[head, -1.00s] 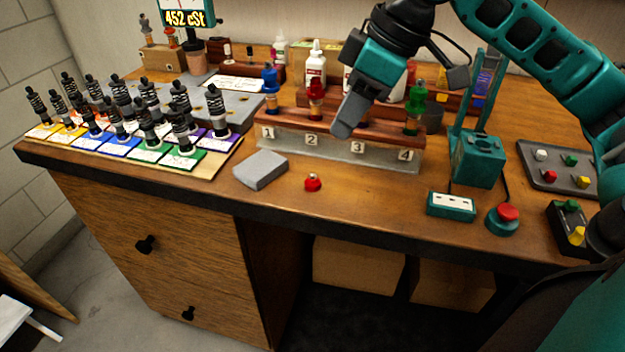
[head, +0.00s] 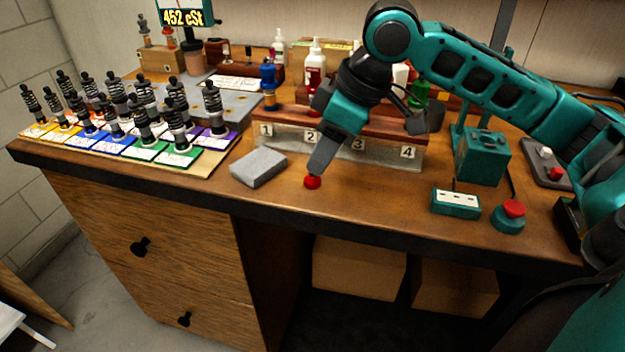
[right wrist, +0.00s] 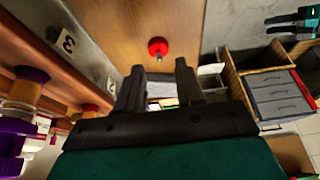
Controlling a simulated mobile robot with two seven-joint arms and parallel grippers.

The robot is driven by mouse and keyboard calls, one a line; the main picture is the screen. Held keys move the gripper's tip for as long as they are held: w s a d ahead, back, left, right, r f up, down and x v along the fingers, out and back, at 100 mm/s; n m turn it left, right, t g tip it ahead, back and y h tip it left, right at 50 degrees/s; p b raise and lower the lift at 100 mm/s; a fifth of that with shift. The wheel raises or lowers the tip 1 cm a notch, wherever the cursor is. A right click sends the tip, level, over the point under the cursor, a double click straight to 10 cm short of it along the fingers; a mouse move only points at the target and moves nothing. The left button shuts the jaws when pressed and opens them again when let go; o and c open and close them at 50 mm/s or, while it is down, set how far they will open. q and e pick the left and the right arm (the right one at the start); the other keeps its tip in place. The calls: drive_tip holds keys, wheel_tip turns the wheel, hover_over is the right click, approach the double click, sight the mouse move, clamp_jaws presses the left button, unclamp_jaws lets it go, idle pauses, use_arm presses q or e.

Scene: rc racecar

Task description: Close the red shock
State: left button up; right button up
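A small red cap (head: 313,182) with a pale metal stub lies on the wooden bench in front of the numbered stand. It also shows in the right wrist view (right wrist: 158,46). My right gripper (head: 317,168) points down just above and behind the cap. In the right wrist view its two dark fingers (right wrist: 160,72) are apart with nothing between them, and the cap lies just beyond the tips. The red shock (head: 313,78) stands in the rack near label 2, partly hidden by my right arm. My left gripper is not in view.
The wooden rack with labels 1 to 4 (head: 395,127) stands right behind the gripper. A grey block (head: 258,167) lies left of the cap. Several shocks stand on a coloured board at left. A teal press (head: 482,155) and red button (head: 513,208) are at right.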

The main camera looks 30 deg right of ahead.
sight(312, 177)
drive_tip(key=x, duration=0.3)
drive_tip(key=shift+f+b, duration=0.15)
drive_tip(key=shift+b, duration=0.2)
clamp_jaws()
